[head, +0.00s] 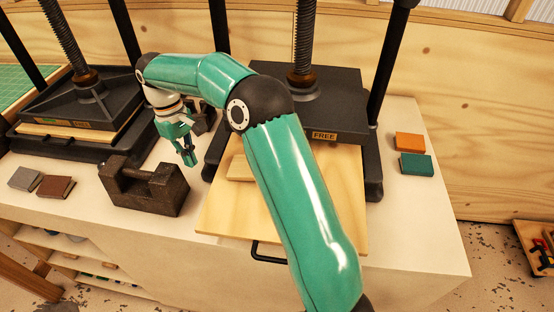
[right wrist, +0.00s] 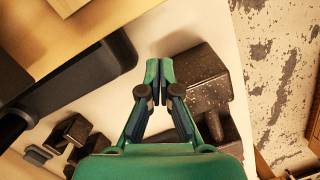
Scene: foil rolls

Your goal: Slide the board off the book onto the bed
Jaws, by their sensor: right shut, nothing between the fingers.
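A large pale wooden panel (head: 225,215) lies under and in front of the press marked FREE; I cannot tell if it is the bed or a board. A smaller pale wooden piece (head: 240,168) lies on it, partly hidden by my right arm. The panel also shows at upper left in the right wrist view (right wrist: 25,25). I cannot make out a book under either piece. My right gripper (head: 191,160) is shut and empty, left of the panel and behind the dark iron weight (head: 150,192). Its fingertips show in the wrist view (right wrist: 158,66). My left gripper is not in view.
The FREE press's dark platen (head: 345,120) is above the panel's back part. A second press (head: 75,110) stands at left. Grey (head: 25,179) and brown (head: 56,187) blocks lie at front left; orange (head: 409,142) and teal (head: 417,165) blocks at right. The table's right front is clear.

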